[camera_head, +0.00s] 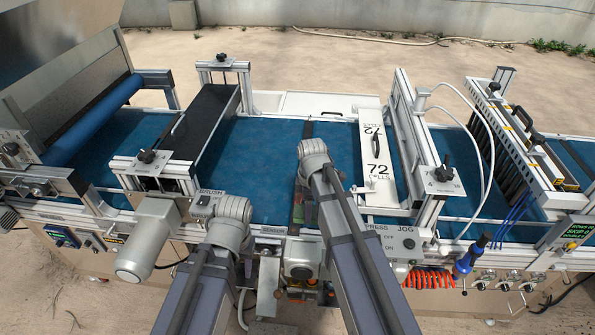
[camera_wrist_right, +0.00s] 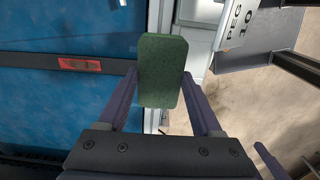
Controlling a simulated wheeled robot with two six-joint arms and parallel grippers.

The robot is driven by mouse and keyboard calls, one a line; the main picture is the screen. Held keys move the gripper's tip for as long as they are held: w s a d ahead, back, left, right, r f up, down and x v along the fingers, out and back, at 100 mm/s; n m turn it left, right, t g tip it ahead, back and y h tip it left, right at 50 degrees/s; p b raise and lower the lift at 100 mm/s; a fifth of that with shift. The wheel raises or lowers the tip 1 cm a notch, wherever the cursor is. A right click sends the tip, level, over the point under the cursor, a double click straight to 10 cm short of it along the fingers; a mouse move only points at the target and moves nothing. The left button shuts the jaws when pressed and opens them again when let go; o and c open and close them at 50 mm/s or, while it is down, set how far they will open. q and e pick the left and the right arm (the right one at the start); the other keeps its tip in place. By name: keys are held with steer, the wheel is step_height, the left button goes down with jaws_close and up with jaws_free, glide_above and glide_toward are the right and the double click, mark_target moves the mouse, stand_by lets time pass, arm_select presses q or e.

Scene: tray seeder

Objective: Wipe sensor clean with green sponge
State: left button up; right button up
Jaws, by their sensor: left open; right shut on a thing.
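The green sponge (camera_wrist_right: 162,70) stands between the fingers of my right gripper (camera_wrist_right: 162,100), which is shut on it. In the right wrist view the sponge is over the edge of the blue belt, beside the white rail. A label reading SENSOR (camera_head: 272,230) is on the front rail. The sensor itself is hard to make out behind my arms. My left gripper (camera_head: 246,264) is open and low at the front rail, its fingers largely hidden by its wrist.
A dark bar with a red strip (camera_wrist_right: 79,65) crosses the blue belt (camera_head: 260,150). A white plate marked 72 cells (camera_head: 371,150) lies right of my right arm. A grey motor (camera_head: 148,240) is left of my left arm. Orange coiled hose (camera_head: 428,279) hangs at the front right.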

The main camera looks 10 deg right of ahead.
steer(key=w+a+f+b, duration=0.1)
steer(key=w, duration=0.8)
steer(key=w+a+f+b, duration=0.1)
steer(key=w, duration=0.8)
steer(key=shift+w+a+f, duration=0.15)
steer(key=shift+a, duration=0.1)
steer(key=shift+f, duration=0.1)
